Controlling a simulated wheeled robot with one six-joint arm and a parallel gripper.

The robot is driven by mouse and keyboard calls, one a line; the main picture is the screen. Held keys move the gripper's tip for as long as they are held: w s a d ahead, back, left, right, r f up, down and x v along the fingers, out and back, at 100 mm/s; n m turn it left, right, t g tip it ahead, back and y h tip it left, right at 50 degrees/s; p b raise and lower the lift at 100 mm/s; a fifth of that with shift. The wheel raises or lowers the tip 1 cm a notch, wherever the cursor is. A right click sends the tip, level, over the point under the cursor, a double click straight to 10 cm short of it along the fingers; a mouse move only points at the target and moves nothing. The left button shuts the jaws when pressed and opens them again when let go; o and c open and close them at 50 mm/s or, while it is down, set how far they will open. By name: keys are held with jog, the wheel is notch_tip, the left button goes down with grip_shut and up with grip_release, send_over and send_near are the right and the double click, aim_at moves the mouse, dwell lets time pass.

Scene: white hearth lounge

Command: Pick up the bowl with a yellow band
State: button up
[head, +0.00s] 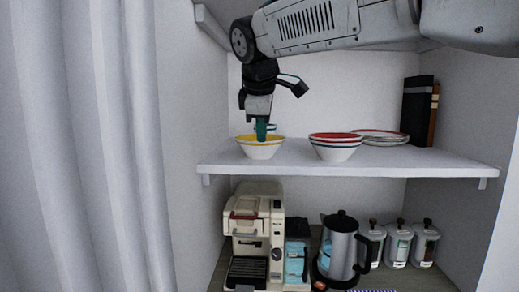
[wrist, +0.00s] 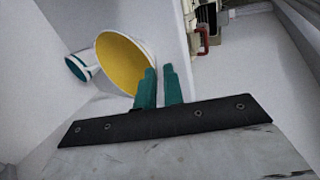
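The bowl with a yellow band (head: 260,151) stands upright on the left part of the white shelf (head: 390,160). Its yellow inside shows in the wrist view (wrist: 122,65). My gripper (head: 261,136) points down at this bowl from above. In the wrist view the two teal fingertips (wrist: 160,75) are a small gap apart, one over the bowl's inside and one just outside its rim. The gripper looks open, with the rim near or between the fingers. Contact cannot be made out.
A white cup with a teal rim (wrist: 78,67) stands close behind the bowl. Red-rimmed stacked bowls (head: 335,147) and plates (head: 380,137) stand to the right, with dark books (head: 418,110) beyond. A coffee machine (head: 255,240), kettle (head: 340,250) and jars (head: 398,244) are below.

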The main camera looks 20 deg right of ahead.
aim_at(256, 146)
jog(key=shift+w+a+r+n, duration=0.15)
jog(key=shift+w, duration=0.25)
jog(key=shift+w+a+r+n, duration=0.15)
jog(key=shift+w, duration=0.2)
jog(key=shift+w+f, duration=0.15)
jog(key=shift+w, duration=0.15)
jog(key=x, duration=0.7)
jog(key=shift+a, duration=0.2)
grip_shut()
